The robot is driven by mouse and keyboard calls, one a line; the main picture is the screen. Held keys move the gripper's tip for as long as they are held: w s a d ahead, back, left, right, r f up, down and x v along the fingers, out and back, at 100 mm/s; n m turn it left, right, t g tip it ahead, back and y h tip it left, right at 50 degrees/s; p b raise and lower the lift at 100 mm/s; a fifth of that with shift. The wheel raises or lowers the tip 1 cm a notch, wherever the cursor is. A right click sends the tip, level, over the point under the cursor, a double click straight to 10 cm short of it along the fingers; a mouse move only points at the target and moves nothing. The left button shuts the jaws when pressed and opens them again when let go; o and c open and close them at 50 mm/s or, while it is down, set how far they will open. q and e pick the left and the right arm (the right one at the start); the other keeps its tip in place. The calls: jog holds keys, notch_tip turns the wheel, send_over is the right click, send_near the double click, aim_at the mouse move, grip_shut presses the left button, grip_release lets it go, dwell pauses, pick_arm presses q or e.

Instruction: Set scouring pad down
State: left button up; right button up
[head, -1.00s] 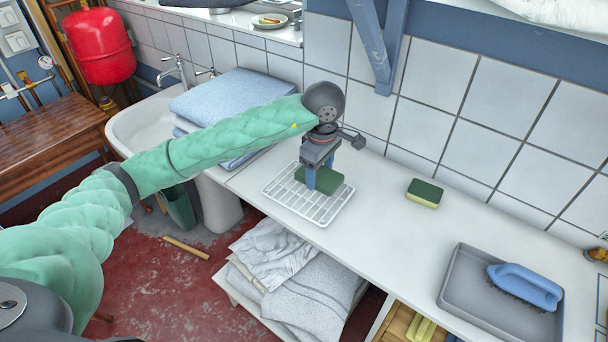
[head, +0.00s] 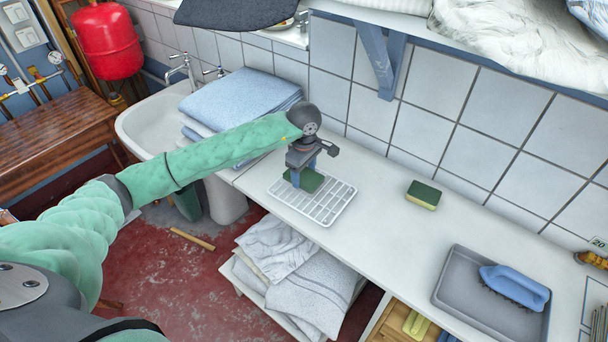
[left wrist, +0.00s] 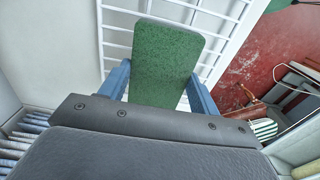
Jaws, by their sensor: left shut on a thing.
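The scouring pad (head: 310,181) is a flat dark green pad. My left gripper (head: 305,178) is shut on it, with a blue finger on either side. In the left wrist view the pad (left wrist: 165,62) sits between the blue fingers (left wrist: 160,85), over the bars of a white wire rack. In the head view the rack (head: 330,203) lies on the white counter, and the pad is at its back left part. I cannot tell whether the pad touches the rack. My right gripper is not in view.
A yellow and green sponge (head: 424,195) lies on the counter to the right. Further right, a grey tray (head: 452,297) holds a blue brush (head: 514,284). Folded blue towels (head: 240,98) are stacked to the left by the sink (head: 150,125). The counter between rack and sponge is clear.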

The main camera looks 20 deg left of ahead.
pick_arm(q)
jog(key=shift+f+p, duration=0.5)
jog(key=shift+f, duration=0.6)
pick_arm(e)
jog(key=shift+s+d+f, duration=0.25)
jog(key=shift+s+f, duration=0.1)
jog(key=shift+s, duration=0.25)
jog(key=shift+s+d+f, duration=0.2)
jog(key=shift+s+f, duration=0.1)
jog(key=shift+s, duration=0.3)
pick_arm(q)
jog(key=shift+f, duration=0.1)
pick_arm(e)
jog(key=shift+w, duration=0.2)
pick_arm(q)
jog(key=o, duration=0.9)
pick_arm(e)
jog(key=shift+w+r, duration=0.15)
